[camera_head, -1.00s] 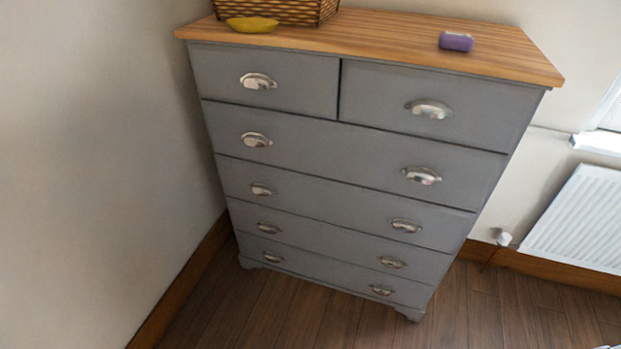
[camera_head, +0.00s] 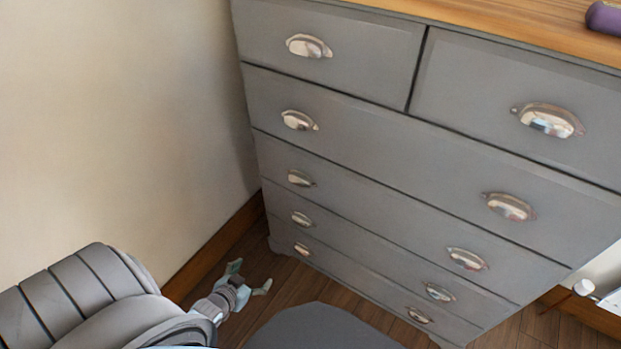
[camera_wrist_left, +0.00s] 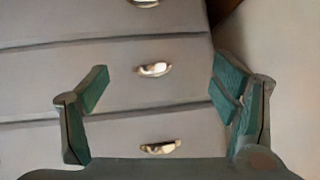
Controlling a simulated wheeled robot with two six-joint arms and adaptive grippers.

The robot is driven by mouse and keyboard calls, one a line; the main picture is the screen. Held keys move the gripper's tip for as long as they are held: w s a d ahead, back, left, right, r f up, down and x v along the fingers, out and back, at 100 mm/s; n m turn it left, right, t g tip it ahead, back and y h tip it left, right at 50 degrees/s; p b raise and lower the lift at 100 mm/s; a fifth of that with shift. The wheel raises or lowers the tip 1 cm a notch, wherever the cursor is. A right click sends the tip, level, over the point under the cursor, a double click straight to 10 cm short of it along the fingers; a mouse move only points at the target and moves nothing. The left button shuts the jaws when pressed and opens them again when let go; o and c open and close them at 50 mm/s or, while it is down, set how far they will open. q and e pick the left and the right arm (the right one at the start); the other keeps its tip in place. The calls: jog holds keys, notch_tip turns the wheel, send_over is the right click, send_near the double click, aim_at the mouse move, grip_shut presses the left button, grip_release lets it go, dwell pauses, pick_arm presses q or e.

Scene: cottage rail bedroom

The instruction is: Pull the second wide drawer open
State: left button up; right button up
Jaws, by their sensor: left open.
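The grey chest of drawers (camera_head: 390,135) has two small drawers on top and several wide drawers below. The second wide drawer (camera_head: 380,213) is shut, with a left cup handle (camera_head: 300,178) and a right cup handle (camera_head: 466,259). My left gripper (camera_head: 249,277) is open and empty, low to the left of the chest and apart from it. In the left wrist view, its spread fingers (camera_wrist_left: 158,85) frame drawer fronts with a metal cup handle (camera_wrist_left: 154,69) between them; I cannot tell which drawer that is. My right gripper is not in view.
A pale wall (camera_head: 140,120) with a wooden skirting board (camera_head: 215,250) stands close on the left. A purple object (camera_head: 604,17) lies on the wooden top (camera_head: 500,22). Part of a white radiator (camera_head: 612,300) shows at the lower right. Some dark wooden floor is clear before the chest.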

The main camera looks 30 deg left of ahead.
pick_arm(q)
jog(key=w+a+r+t+b, duration=0.3)
jog(key=w+r+t, duration=0.15)
jog(key=w, duration=0.35)
jog(key=t+h+b, duration=0.2)
jog(key=t, duration=0.1)
send_near(296, 182)
jog(key=shift+m, duration=0.4)
jog(key=w+b, duration=0.1)
jog(key=w, duration=0.2)
jog(key=w+b, duration=0.2)
jog(key=w, duration=0.1)
jog(key=w+b, duration=0.1)
jog(key=w, duration=0.2)
jog(key=shift+w+f+b, duration=0.25)
jog(key=shift+f+b, duration=0.05)
jog(key=shift+w, duration=0.45)
jog(key=shift+r, duration=0.1)
jog(key=shift+c, duration=0.6)
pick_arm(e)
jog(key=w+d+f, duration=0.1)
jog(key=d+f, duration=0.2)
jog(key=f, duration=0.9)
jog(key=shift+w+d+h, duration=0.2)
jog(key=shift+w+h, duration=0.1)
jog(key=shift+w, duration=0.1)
